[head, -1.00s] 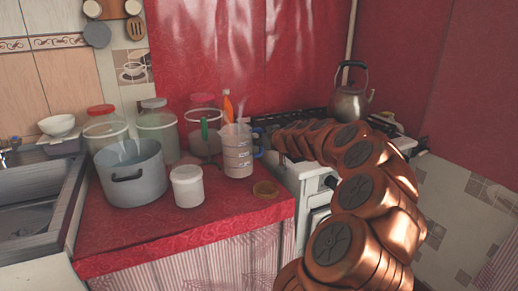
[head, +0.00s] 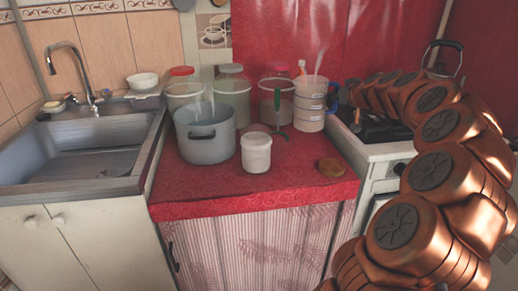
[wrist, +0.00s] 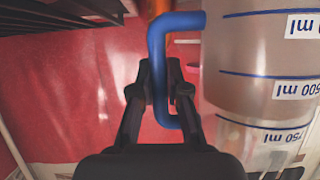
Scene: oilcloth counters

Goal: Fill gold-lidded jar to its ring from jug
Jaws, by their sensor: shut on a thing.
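The measuring jug (head: 311,108) is translucent with dark graduation rings and stands upright at the back right of the red counter; I cannot tell if its base touches. Its blue handle (wrist: 157,68) is between the fingers of my gripper (wrist: 163,92) in the wrist view, with ml marks on the jug wall (wrist: 262,92) beside it. In the head view the gripper is hidden. A round gold-brown lid (head: 330,167) lies flat at the counter's front right. A small whitish jar (head: 256,154) stands left of it. I cannot make out a ring on it.
A grey pot (head: 205,136) stands left of the whitish jar. A green-handled utensil (head: 277,100) stands before the last. The stove is right, the sink left.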

